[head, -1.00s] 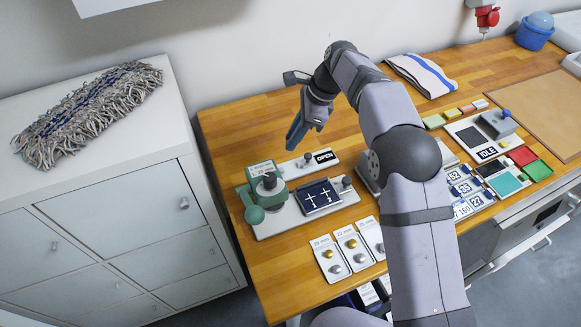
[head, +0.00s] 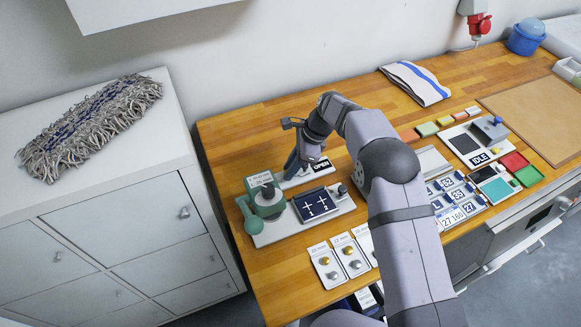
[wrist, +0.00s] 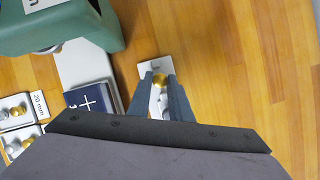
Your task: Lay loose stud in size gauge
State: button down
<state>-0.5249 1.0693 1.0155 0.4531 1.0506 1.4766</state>
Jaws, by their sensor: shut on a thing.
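My gripper (head: 291,168) points down at the left end of a small white plate (head: 296,182) with a dark OPEN sign (head: 320,165), behind the green press. In the wrist view my gripper (wrist: 160,76) is shut on a gold-topped stud (wrist: 160,80), with a grey part below it. The same white plate (wrist: 147,70) shows behind the fingertips. I cannot tell whether the stud touches the plate. The fingers hide the plate's left end in the head view. No part is labelled as the size gauge that I can read.
The green press (head: 266,200) stands close to the left, with a dark pad with white crosses (head: 314,204) beside it. White cards with gold and grey studs (head: 325,262) lie in front. Number tags (head: 460,204) lie right of my arm. Bare wood lies behind the plate.

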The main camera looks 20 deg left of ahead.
jog(key=shift+f, duration=0.45)
jog(key=shift+f, duration=0.2)
jog(key=c, duration=1.6)
grip_release()
jog(key=shift+r, duration=0.15)
jog(key=b+v, duration=0.3)
jog(key=v, duration=0.9)
